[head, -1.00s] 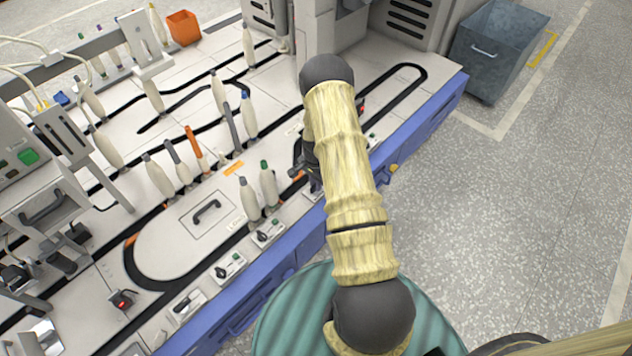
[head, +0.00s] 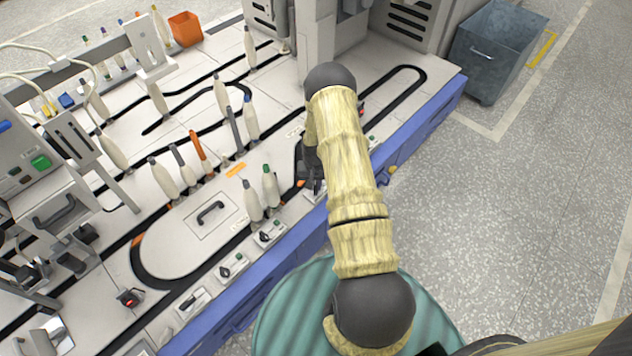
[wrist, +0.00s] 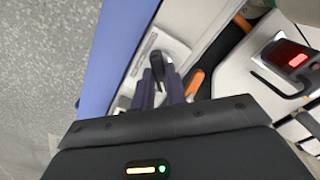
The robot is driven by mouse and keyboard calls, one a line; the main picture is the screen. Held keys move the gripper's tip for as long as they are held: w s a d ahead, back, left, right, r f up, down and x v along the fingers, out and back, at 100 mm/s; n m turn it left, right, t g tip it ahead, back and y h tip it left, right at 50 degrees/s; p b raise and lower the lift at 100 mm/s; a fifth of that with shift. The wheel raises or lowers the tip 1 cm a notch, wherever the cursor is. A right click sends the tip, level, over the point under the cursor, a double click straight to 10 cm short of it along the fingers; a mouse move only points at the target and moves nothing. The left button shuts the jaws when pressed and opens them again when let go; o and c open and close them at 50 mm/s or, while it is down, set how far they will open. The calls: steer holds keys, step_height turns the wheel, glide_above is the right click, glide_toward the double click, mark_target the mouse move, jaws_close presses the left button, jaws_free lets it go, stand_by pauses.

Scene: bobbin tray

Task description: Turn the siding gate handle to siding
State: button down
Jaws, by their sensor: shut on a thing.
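My gripper (wrist: 162,77) is shut on a small black handle (wrist: 155,43) on a pale plate (wrist: 178,50) near the blue edge of the machine, in the wrist view. The two dark fingers stand on either side of the handle, whose lower part is hidden between them. In the head view my gripper (head: 314,184) points down at the front strip of the bobbin table, and the handle there is hidden by the fingers and arm. I cannot read any label or the marked position of the handle.
An orange piece (wrist: 195,82) lies right beside the fingers. A red-lit device (wrist: 291,58) stands to the right. Several upright bobbins, including a green-tipped one (head: 270,187), stand left of my gripper. Other black-handled plates (head: 232,266) line the front.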

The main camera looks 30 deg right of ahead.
mark_target(315, 186)
steer(key=shift+w+n+p, duration=0.1)
steer(key=shift+n+p, duration=0.25)
steer(key=shift+n, duration=1.25)
steer(key=c, duration=1.4)
jaws_free()
steer(key=shift+c, duration=0.2)
steer(key=shift+r, duration=0.1)
step_height(315, 186, up, 17)
steer(key=p, duration=0.4)
steer(key=shift+r, duration=0.1)
steer(key=shift+a+r, duration=0.1)
